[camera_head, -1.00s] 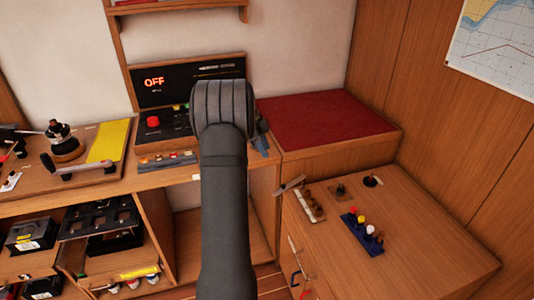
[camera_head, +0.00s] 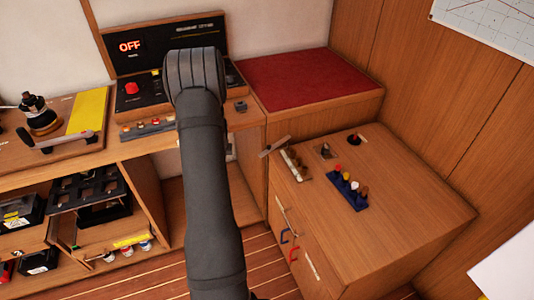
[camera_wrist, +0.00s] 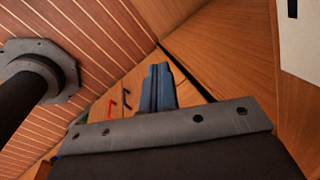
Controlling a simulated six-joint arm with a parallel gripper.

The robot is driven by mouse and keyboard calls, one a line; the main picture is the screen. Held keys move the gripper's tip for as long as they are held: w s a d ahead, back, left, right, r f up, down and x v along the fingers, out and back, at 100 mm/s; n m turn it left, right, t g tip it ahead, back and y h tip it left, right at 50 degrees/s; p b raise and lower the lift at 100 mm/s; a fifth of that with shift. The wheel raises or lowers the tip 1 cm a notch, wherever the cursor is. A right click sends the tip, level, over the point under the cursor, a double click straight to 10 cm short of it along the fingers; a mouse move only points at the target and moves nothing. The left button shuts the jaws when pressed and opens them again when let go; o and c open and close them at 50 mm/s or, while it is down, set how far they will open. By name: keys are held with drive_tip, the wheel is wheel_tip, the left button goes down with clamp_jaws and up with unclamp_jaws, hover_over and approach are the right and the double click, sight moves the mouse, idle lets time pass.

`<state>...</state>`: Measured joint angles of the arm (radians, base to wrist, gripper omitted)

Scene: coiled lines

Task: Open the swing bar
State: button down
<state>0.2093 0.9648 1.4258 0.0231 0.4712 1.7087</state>
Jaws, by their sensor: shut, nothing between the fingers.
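A grey bar (camera_head: 274,146) sticks out at the upper left corner of the low wooden cabinet (camera_head: 400,210); I cannot tell for sure whether it is the swing bar. A slim pale metal strip (camera_head: 283,207) also shows on the cabinet front. My gripper's blue-grey fingers (camera_wrist: 157,88) are together and empty in the wrist view. They point toward wood panels near a red handle (camera_wrist: 111,108) and a blue handle (camera_wrist: 126,97), apart from both. In the head view my arm hides the gripper.
A blue rack of coloured pegs (camera_head: 348,190) stands on the cabinet top, whose right part is clear. A red-topped bench (camera_head: 310,78) stands behind. A control panel reading OFF (camera_head: 130,46) and an open shelf (camera_head: 100,195) are at left.

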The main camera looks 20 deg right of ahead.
drive_tip(key=s+d+r+m+t+h, duration=0.2)
drive_tip(key=s+d+t+h, duration=0.2)
drive_tip(key=s+h, duration=0.3)
drive_tip(key=s+d+r+m+t+h, duration=0.3)
drive_tip(key=s+d+t+h, duration=0.15)
drive_tip(key=s, duration=0.55)
drive_tip(key=w+a+x, duration=0.1)
drive_tip(key=x, duration=1.2)
drive_tip(key=shift+w+f+g+h, duration=0.3)
drive_tip(key=shift+f+g+h, duration=0.05)
drive_tip(key=shift+g, duration=0.1)
drive_tip(key=shift+a, duration=0.2)
